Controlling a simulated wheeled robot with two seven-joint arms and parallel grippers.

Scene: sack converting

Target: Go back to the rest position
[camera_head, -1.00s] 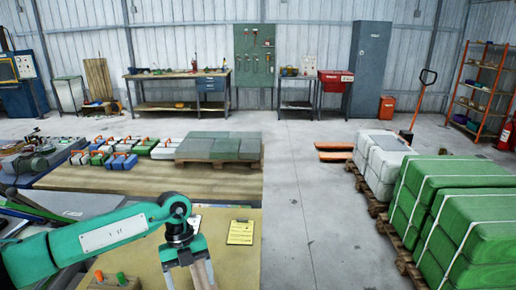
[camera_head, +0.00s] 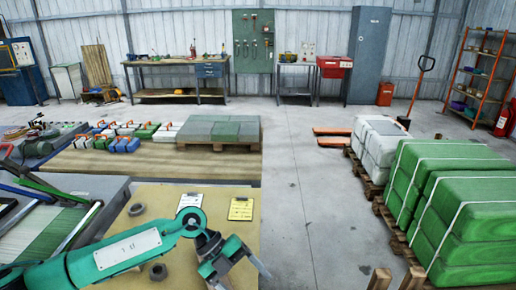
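My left arm comes in from the bottom left over the tan work table (camera_head: 150,198). My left gripper (camera_head: 240,278) hangs at the table's right edge, its two fingers spread apart and pointing down and right. I see nothing between them, though the lower finger is cut off by the frame's bottom edge. My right gripper is not in view.
Two clipboards, one white (camera_head: 190,201) and one yellow (camera_head: 241,209), and dark ring-shaped parts (camera_head: 137,209) lie on the table. Palletised green sacks (camera_head: 455,200) and white sacks (camera_head: 380,150) stand right. The grey floor (camera_head: 310,215) between is clear.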

